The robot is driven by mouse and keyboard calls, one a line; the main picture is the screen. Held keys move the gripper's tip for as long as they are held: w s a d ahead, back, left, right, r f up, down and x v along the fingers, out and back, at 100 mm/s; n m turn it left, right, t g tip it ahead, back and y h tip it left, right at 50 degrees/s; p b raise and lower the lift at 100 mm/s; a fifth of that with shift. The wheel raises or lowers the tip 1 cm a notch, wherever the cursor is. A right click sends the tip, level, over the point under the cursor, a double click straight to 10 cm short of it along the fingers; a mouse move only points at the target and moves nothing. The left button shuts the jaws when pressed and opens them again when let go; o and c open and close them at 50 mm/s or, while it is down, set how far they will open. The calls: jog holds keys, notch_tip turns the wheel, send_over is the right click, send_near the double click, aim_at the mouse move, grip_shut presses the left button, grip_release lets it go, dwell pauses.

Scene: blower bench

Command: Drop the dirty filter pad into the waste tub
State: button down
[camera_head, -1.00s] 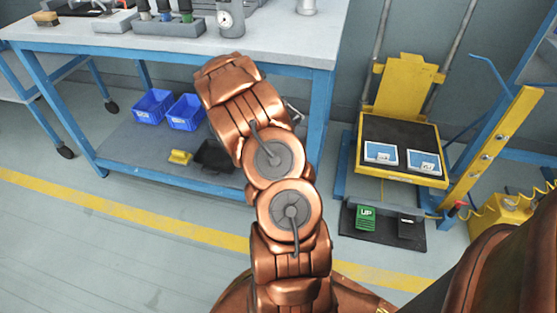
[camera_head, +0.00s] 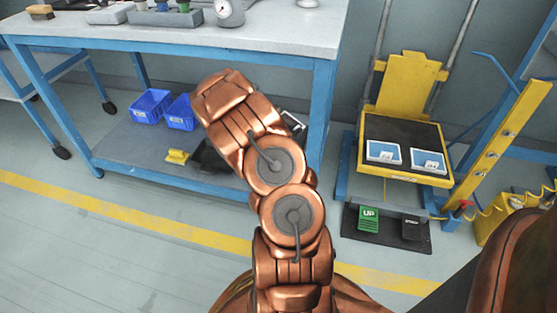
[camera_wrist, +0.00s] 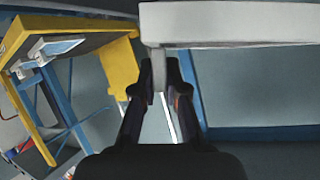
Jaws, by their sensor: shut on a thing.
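My gripper (camera_wrist: 160,72) shows in the wrist view, its two dark fingers closed around a narrow pale grey tab. The tab joins a wide pale grey slab (camera_wrist: 235,24) across the top right, which looks like the dirty filter pad seen edge-on; its face is hidden. In the head view my copper arm hides most of the gripper; a small pale-edged shape (camera_head: 293,122) shows just right of the arm, too little to identify. A black open container (camera_head: 208,158), partly behind my arm, sits on the bench's lower shelf; I cannot tell whether it is the waste tub.
The blue-framed bench (camera_head: 322,110) stands behind my arm, with blue bins (camera_head: 150,106) and a yellow block (camera_head: 177,156) on its lower shelf. Right of it, a yellow lift (camera_head: 405,180) carries two blue-and-white pads (camera_head: 383,151). Floor at the lower left is clear.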

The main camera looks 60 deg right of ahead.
jog(key=c, duration=1.1)
grip_release()
jog(key=shift+c, duration=0.2)
jog(key=shift+a+r, duration=0.1)
jog(key=v, duration=1.1)
jog(key=shift+a+r, duration=0.15)
jog(key=shift+a, duration=0.25)
